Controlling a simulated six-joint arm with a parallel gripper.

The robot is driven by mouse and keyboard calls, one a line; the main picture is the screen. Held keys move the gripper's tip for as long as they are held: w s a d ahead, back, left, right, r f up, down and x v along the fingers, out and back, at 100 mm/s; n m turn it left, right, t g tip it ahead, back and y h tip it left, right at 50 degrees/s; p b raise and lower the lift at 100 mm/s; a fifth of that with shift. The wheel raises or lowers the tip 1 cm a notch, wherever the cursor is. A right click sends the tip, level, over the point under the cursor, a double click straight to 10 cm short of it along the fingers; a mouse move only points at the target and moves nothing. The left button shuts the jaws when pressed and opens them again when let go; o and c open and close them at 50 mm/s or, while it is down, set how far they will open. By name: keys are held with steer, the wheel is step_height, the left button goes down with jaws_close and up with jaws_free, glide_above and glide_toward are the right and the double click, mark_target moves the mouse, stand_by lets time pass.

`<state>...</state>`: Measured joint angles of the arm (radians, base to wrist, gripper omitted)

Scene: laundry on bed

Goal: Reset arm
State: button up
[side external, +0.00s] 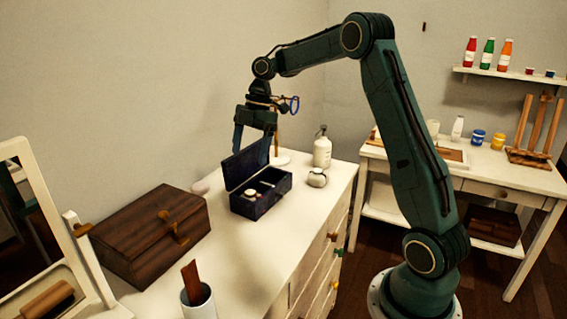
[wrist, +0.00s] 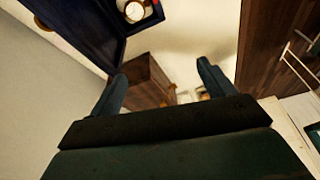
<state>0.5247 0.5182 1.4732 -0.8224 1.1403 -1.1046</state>
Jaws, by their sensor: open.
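My gripper (side external: 254,143) hangs from the raised arm above the white dresser, fingers pointing down. Its fingers are apart, with nothing held between them. In the side view it is over the back of an open dark blue box (side external: 260,203), whose lid stands up. Small round items sit in the box's compartments. In the wrist view both fingertips (wrist: 162,72) show spread apart, and the dark blue box (wrist: 110,42) is at the upper left. I cannot tell whether a finger touches the lid.
The dresser top (side external: 250,255) also holds a brown wooden box (side external: 150,235), a white pump bottle (side external: 322,150), a small round jar (side external: 317,178), a cup (side external: 200,305) and a mirror (side external: 45,215). A white desk (side external: 480,172) with paints stands at the right.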

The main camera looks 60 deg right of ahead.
steer(key=s+a+r+m+t+h, duration=0.2)
steer(key=s+a+r+m, duration=0.65)
steer(key=s+a, duration=0.35)
steer(key=s+a+f+m+t+h, duration=0.1)
steer(key=s+m, duration=0.2)
steer(key=s, duration=0.4)
steer(key=s+a+f+m+t, duration=0.1)
steer(key=s+m, duration=0.3)
steer(key=s, duration=0.4)
steer(key=shift+s+t+h, duration=0.3)
steer(key=shift+t+h, duration=0.1)
steer(key=shift+t, duration=0.1)
steer(key=shift+f, duration=0.1)
